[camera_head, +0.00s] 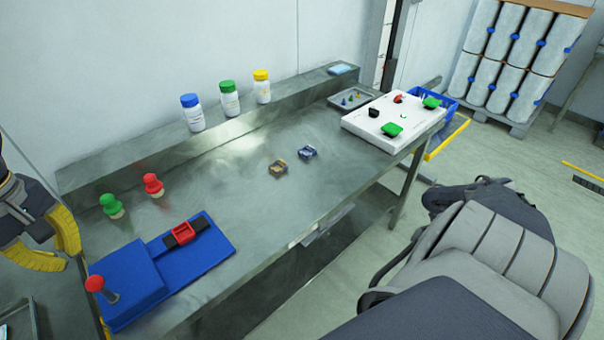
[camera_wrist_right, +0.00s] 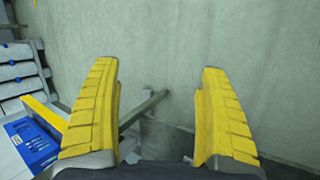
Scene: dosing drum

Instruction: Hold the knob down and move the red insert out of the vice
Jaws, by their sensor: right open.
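A blue vice (camera_head: 133,282) lies at the near left of the metal table in the head view. The red-topped knob (camera_head: 94,284) stands up on a metal stem at its left end. The red insert (camera_head: 182,232), a small open frame, sits in the vice between dark pieces. My left gripper (camera_head: 69,261) is at the left edge, beyond the knob and apart from the vice. Its yellow fingers come near each other, but their opening is unclear. My right gripper (camera_wrist_right: 159,68) is open and empty in the right wrist view, over the floor.
Several capped bottles (camera_head: 229,99) stand at the back. Two small parts (camera_head: 278,168) lie mid-table. A white board (camera_head: 375,122) and a grey tray (camera_head: 350,97) are at the far right end.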

